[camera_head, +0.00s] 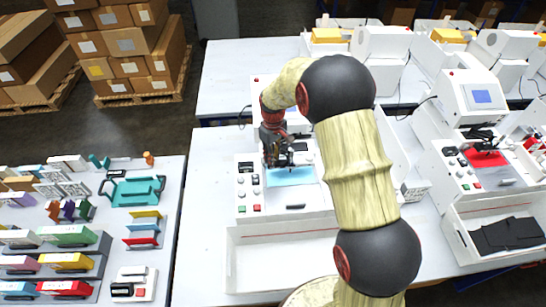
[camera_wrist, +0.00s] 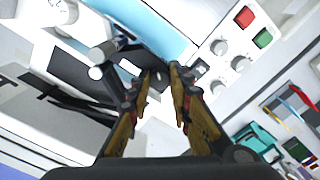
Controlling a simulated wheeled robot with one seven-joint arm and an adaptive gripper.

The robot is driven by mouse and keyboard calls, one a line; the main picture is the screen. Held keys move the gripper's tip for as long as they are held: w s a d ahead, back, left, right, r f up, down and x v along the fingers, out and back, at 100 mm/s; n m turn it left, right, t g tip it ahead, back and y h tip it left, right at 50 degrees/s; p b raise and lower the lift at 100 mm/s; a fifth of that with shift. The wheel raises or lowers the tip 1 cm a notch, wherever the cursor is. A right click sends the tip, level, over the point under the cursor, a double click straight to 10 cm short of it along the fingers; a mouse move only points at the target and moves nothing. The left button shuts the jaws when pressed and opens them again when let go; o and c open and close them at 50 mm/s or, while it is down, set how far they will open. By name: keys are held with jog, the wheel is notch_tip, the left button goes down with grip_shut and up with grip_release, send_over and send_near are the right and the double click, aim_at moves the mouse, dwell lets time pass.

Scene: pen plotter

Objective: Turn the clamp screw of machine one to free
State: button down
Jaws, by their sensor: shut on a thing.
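The plotter (camera_head: 245,222) under my arm is a white machine with a light blue sheet (camera_head: 292,178) on its bed. My gripper (camera_head: 277,158) is over the back left of that sheet, at the black pen carriage. In the wrist view my gripper (camera_wrist: 160,80) has its fingertips close together on a small dark part of the carriage (camera_wrist: 130,68), which I take to be the clamp screw. The fingers cover most of the screw, so its turn position cannot be read. A pale cylinder with a white end (camera_wrist: 98,72) sticks out beside the carriage.
Red and green buttons (camera_wrist: 263,39) and grey knobs sit on the plotter's panel beside the fingers. A second plotter (camera_head: 470,165) with a red sheet stands to the right. A table (camera_head: 172,215) with coloured parts stands left. An open white tray (camera_head: 285,262) is in front.

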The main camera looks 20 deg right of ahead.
dwell(0.3)
jog(key=c, duration=1.7)
grip_release()
jog(key=shift+o, duration=0.4)
notch_tip(320, 180, up, 12)
